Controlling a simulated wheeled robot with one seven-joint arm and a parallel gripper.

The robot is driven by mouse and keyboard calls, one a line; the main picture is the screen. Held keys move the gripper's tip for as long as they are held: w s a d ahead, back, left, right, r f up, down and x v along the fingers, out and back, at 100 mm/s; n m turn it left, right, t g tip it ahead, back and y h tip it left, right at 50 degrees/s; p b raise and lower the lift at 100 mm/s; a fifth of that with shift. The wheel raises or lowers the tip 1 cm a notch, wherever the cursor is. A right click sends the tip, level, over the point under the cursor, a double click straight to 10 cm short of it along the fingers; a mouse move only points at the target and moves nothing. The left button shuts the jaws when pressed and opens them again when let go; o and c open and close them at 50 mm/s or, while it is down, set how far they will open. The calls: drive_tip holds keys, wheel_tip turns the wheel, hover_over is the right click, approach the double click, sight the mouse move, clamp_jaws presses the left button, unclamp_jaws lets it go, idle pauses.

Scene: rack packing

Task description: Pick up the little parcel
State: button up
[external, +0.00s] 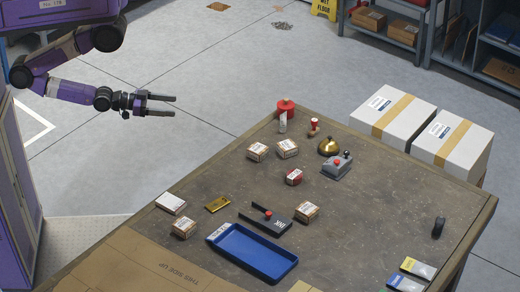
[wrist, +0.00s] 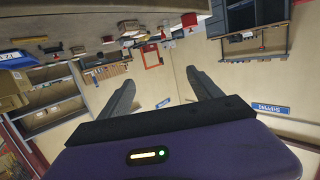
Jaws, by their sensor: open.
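Several small brown parcels with pale labels lie on the brown table (external: 345,255) in the external view. Two sit side by side near its far left edge, one parcel (external: 258,151) and another (external: 287,148). One parcel (external: 306,211) is right of the black stapler-like tool, and one (external: 184,228) is near the left edge. I cannot tell which one the task means. My gripper (external: 173,105) is open and empty, held out over the floor, left of and apart from the table.
A blue tray (external: 252,251), a black tool (external: 265,217), a brass bell (external: 328,147), a grey device (external: 337,166) and a red-topped item (external: 286,108) stand among the parcels. Large white boxes (external: 393,112) stand behind the table. Bare tabletop lies at the right middle.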

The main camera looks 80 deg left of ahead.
drive_tip(key=shift+o, duration=0.5)
drive_tip(key=s, duration=0.1)
drive_tip(key=s+f, duration=0.1)
drive_tip(key=g, duration=0.1)
drive_tip(key=shift+s+a+f+n+y, duration=0.25)
drive_tip(key=shift+s+n+y, duration=0.05)
drive_tip(key=shift+s, duration=0.1)
